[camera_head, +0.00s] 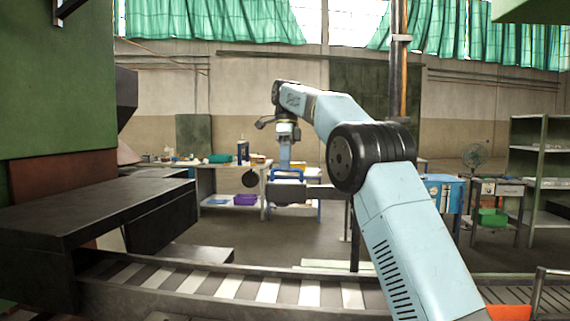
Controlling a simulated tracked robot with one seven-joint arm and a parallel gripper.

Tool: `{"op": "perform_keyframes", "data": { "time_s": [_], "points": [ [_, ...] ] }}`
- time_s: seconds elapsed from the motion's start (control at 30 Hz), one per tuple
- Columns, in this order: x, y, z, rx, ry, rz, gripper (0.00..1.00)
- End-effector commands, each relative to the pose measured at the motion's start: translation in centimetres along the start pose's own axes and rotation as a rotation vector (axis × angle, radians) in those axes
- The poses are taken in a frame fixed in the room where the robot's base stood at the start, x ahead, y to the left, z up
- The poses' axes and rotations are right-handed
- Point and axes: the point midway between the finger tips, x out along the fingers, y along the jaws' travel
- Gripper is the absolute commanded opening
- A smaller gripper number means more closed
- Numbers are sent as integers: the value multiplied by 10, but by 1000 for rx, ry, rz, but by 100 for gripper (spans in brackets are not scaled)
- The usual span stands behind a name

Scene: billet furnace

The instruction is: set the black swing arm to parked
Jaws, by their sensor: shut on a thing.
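The black swing arm (325,192) shows as a dark horizontal bar in the middle of the head view, with a thicker block at its left end. Its right end runs behind my arm's big black joint, towards a thin dark upright post (355,238). My gripper (286,177) hangs down from my wrist over the bar's left end and is shut on the swing arm there. The fingers are small and dark, and their exact grip is hard to make out. The pivot of the swing arm is hidden behind my arm.
A roller conveyor (228,288) crosses the foreground. A dark bench-like block (90,205) and green housing (55,80) fill the left. A workbench (205,178), a blue cabinet (442,192) and a shelf rack (540,150) stand behind. Open floor lies between.

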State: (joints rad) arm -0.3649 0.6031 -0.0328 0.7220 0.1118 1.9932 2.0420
Motion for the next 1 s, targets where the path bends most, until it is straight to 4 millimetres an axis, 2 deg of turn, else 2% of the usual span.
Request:
{"op": "perform_keyframes", "data": {
  "time_s": [0.53, 0.57, 0.8, 1.0],
  "points": [
    [-3, -7, -2, 28, -6, -11, 0],
    [-3, -7, -2, 28, -7, -11, 15],
    [-2, -6, -2, 26, -5, -6, 38],
    [-2, -6, -1, 24, -4, -3, 39]
  ]
}}
